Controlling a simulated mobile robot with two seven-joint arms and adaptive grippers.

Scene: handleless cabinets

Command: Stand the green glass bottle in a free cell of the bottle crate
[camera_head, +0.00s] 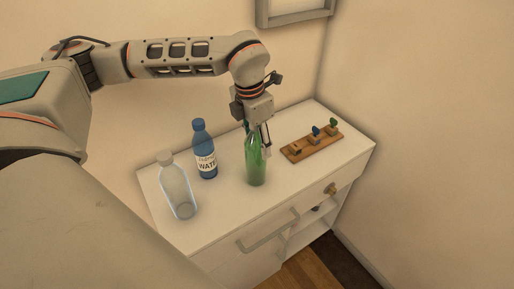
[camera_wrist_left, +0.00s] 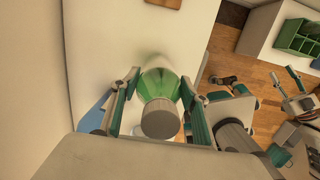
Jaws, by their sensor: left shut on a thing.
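The green glass bottle (camera_head: 256,168) is upright at the middle of the white cabinet top; I cannot tell whether its base touches the surface. My left gripper (camera_head: 258,137) comes down from above and is shut on its upper part. In the left wrist view the bottle (camera_wrist_left: 160,84) sits between the two fingers of that gripper (camera_wrist_left: 156,92), its cap toward the camera. A green crate with cells (camera_wrist_left: 298,38), likely the bottle crate, stands on another white surface at the upper right; its cells look empty. My right gripper (camera_wrist_left: 291,82) shows at the right with its fingers apart.
A blue water bottle (camera_head: 204,150) and a clear bottle (camera_head: 177,187) stand left of the green bottle on the cabinet top (camera_head: 225,205). A wooden board with pegs (camera_head: 312,145) lies to its right. The wall is close behind. Wooden floor (camera_wrist_left: 226,55) separates the two surfaces.

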